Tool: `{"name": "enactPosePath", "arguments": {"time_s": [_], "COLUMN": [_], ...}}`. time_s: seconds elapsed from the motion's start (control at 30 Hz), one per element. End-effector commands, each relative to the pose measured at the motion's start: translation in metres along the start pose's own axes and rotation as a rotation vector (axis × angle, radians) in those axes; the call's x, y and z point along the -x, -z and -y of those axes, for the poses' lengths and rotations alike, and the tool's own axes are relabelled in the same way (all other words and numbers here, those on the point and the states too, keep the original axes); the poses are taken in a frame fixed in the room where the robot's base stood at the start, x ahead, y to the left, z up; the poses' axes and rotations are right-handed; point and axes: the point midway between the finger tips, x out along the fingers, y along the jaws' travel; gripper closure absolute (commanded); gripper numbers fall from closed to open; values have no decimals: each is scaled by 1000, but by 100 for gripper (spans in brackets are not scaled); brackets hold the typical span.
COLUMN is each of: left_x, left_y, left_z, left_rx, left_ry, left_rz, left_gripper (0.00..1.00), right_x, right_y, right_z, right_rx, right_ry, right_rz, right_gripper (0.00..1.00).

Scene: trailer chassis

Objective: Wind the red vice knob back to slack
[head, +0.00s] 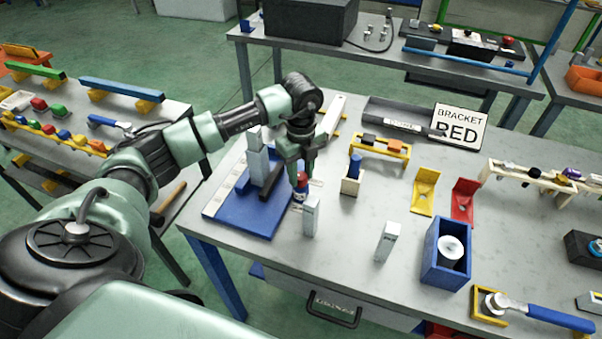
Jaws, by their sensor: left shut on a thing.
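The red vice knob (301,182) is at the right side of the blue vice base (249,215), near the table's front left. My left gripper (300,172) reaches down onto the knob from above and is shut on it. The fingers cover part of the knob. A grey upright vice jaw (257,158) stands on the blue base, and a dark bar lies beside it. From this angle I cannot tell how tight the vice is. My right gripper is not in view.
Grey upright blocks (311,216) and (387,241) stand close to the right of the vice. A blue box (433,262), a red bracket (465,199) and a yellow bracket (425,190) are further right.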

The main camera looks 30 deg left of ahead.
Motion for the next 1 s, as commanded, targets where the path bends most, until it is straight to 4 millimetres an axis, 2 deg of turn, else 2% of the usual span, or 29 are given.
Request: {"name": "enactPosePath", "arguments": {"time_s": [1.0], "left_x": [2], "left_y": [-1], "left_z": [0], "left_rx": [965], "left_ry": [2], "left_rz": [0], "left_gripper": [100], "right_x": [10], "right_y": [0], "right_z": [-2], "right_rx": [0], "right_ry": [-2], "right_rz": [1], "right_gripper": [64]}}
